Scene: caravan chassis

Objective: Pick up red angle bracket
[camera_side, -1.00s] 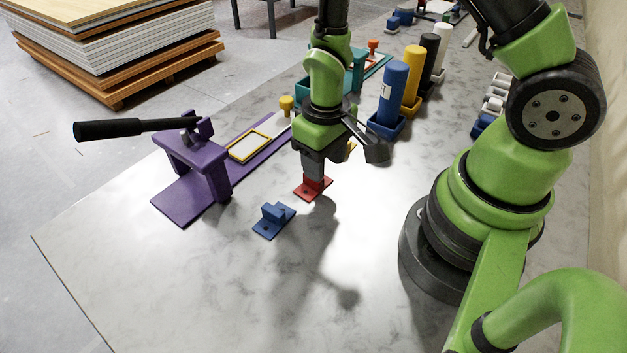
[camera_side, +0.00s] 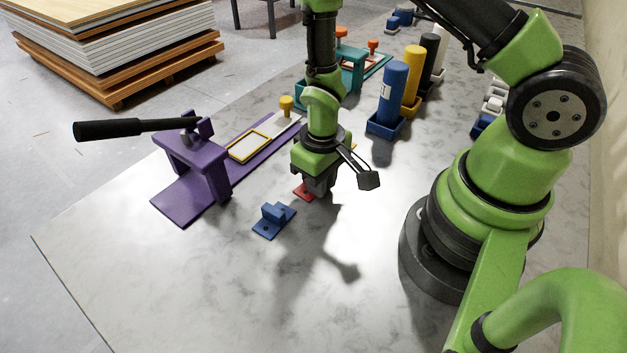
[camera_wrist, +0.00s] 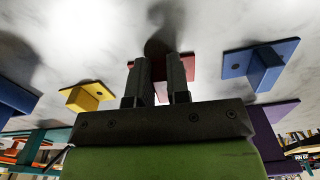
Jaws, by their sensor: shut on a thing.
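The red angle bracket (camera_side: 301,193) is by the table top in the side view, mostly hidden behind my gripper (camera_side: 319,189). In the wrist view the red bracket (camera_wrist: 188,66) shows between and beyond the two fingers of my gripper (camera_wrist: 158,72). The fingers point down and are shut on the bracket's upright part. I cannot tell whether its base touches the table.
A blue bracket (camera_side: 273,220) lies just in front, and a yellow bracket (camera_wrist: 86,96) shows on the other side in the wrist view. A purple clamp fixture (camera_side: 205,165) with a black handle stands left. Blue (camera_side: 392,92) and yellow cylinders stand behind. The front table is clear.

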